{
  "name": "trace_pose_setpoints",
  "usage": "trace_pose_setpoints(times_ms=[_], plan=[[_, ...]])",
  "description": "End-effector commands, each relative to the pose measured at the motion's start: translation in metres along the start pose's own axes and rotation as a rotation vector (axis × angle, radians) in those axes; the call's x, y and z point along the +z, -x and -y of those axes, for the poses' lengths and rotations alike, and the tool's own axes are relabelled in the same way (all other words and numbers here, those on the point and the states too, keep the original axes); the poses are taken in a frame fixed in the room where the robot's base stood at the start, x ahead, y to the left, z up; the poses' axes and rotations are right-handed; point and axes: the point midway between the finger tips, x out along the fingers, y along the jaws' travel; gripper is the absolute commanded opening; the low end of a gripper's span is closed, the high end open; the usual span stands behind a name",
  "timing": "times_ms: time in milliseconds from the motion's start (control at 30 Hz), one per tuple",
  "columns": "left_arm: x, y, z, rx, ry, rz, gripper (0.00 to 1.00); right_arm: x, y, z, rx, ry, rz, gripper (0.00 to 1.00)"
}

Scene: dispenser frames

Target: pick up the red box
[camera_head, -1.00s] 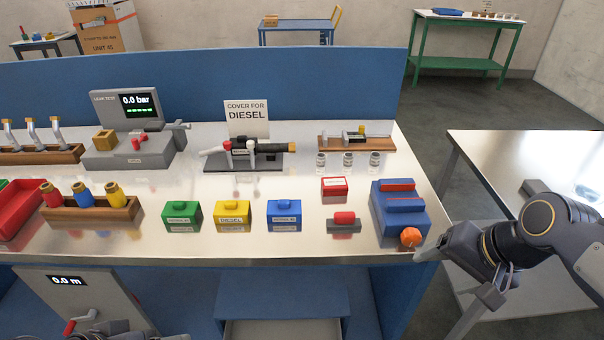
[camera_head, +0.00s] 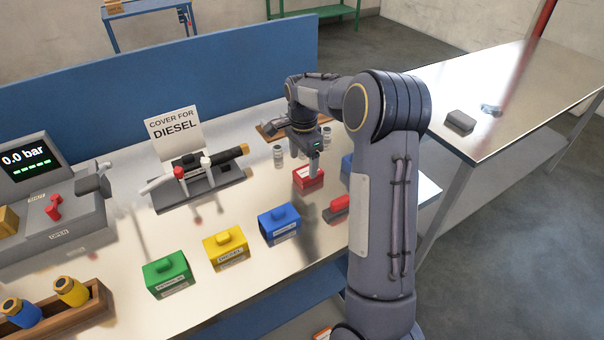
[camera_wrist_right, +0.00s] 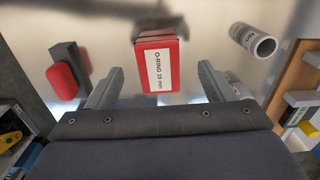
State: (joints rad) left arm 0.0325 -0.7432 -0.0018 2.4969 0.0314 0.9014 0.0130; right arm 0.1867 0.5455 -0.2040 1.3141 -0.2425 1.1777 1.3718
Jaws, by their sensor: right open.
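The red box (camera_head: 308,177) stands on the metal bench, beyond the blue block, in the head view. In the right wrist view the red box (camera_wrist_right: 158,68) has a white label reading O-RING and lies ahead of the gripper, between the lines of its two fingers. My right gripper (camera_head: 312,160) hangs over the bench close to the red box. In the wrist view the right gripper (camera_wrist_right: 158,88) is open, one finger on each side, and I see no contact with the box. My left gripper is out of view.
Green (camera_head: 165,273), yellow (camera_head: 225,246) and blue (camera_head: 280,224) blocks stand nearer on the bench. A red-topped grey stand (camera_wrist_right: 66,80) is left of the fingers in the wrist view, and a grey cylinder (camera_wrist_right: 254,40) is on the right. A sign (camera_head: 174,128) stands behind.

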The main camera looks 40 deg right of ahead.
Motion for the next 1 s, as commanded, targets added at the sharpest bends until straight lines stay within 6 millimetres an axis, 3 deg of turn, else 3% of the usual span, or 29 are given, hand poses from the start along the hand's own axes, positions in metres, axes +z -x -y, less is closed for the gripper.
trace_pose_setpoints(times_ms=[300, 633, 1000], plan=[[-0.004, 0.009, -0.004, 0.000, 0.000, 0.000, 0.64, 0.001, -0.044, -0.004, 0.003, 0.002, 0.002, 0.75], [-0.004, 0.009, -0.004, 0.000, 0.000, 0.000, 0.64, 0.001, -0.051, -0.004, -0.001, 0.003, 0.002, 0.75], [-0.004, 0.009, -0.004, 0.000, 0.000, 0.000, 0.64, 0.001, -0.051, -0.003, -0.001, 0.003, 0.002, 0.27]])
